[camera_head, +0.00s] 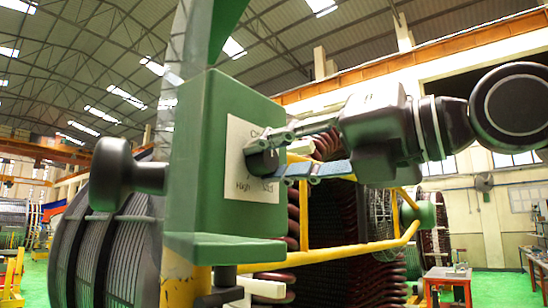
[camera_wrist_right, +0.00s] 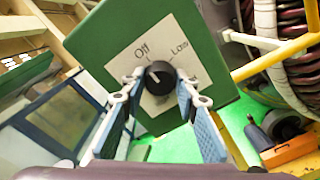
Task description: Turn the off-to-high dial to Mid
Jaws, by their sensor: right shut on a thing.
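The off-to-high dial is a round black knob (camera_wrist_right: 160,77) on a white label plate (camera_wrist_right: 150,103) fixed to a green box. In the right wrist view "Off" reads at the plate's upper left and "Low" at its upper right. In the head view the plate (camera_head: 238,138) shows "High" at its lower left, and the dial (camera_head: 260,163) is partly covered. My right gripper (camera_head: 270,156) reaches it from the right, its fingers on either side of the knob, shut on it. In the wrist view the gripper (camera_wrist_right: 160,88) hides the plate's lower labels. My left gripper is out of view.
The green box (camera_head: 205,140) has a ledge below and a black rounded handle (camera_head: 120,178) on its left. A yellow bar frame (camera_head: 330,252) and dark red coils (camera_head: 350,220) stand close behind my right gripper. A red table (camera_head: 448,280) is at the far right.

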